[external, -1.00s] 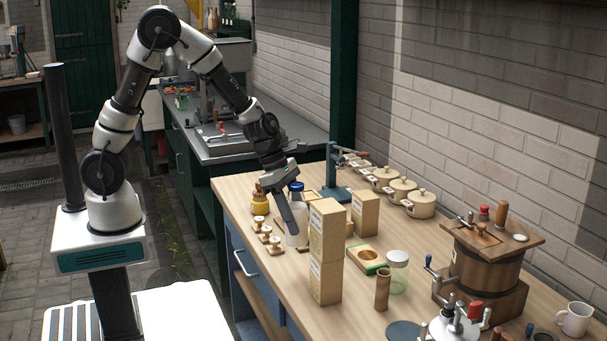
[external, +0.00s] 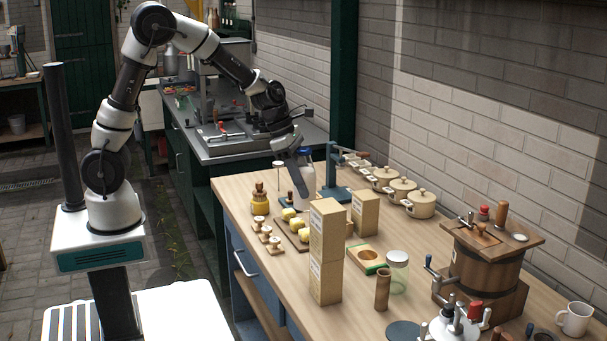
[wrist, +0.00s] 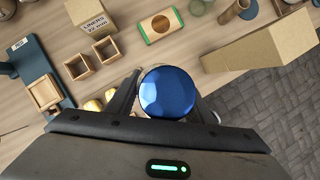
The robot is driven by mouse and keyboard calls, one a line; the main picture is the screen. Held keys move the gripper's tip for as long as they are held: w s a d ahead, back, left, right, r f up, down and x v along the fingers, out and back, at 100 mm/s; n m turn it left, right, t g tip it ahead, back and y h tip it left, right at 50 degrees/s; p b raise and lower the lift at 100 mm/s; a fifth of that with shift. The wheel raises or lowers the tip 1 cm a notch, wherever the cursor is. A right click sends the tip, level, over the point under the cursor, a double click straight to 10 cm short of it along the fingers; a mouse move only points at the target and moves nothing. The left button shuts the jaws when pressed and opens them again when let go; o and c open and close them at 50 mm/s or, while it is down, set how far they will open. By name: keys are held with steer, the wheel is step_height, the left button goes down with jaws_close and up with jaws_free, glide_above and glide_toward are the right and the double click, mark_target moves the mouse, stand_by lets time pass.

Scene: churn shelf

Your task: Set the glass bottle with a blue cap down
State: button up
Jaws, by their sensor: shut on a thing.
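The glass bottle with a blue cap (external: 303,176) is upright in my gripper (external: 302,160), which is shut on it. In the external view the bottle hangs over the far part of the wooden bench, behind the board of yellow pieces; whether its base touches anything is hard to tell. In the wrist view the blue cap (wrist: 167,92) sits between the two dark fingers (wrist: 165,100), seen from above, and hides most of the bottle's body.
A board with yellow pieces (external: 299,235) lies in front of the bottle. Stacked cardboard boxes (external: 327,250) stand to its right, and a blue-grey stand (external: 335,190) is close behind. Small wooden boxes (wrist: 78,67) lie nearby. Bare benchtop (external: 234,187) shows at the left.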

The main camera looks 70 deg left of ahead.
steer(key=w+a+n+t+y, duration=0.1)
steer(key=w+a+n, duration=0.25)
steer(key=a, duration=1.55)
steer(key=w+a+n+y, duration=0.2)
steer(key=w+a+n, duration=0.15)
steer(key=a, duration=1.45)
steer(key=s+a+n+y, duration=0.15)
steer(key=s+a, duration=0.25)
steer(key=a, duration=0.4)
steer(key=s+a+n+b, duration=0.15)
steer(key=s+a, duration=0.25)
steer(key=a, duration=0.5)
steer(key=s+a+n, duration=0.2)
steer(key=s+a, duration=0.2)
steer(key=a, duration=0.4)
steer(key=shift+d+f, duration=0.1)
steer(key=shift+f, duration=7.6)
steer(key=shift+f, duration=0.2)
steer(key=o, duration=1.5)
steer(key=shift+g, duration=0.3)
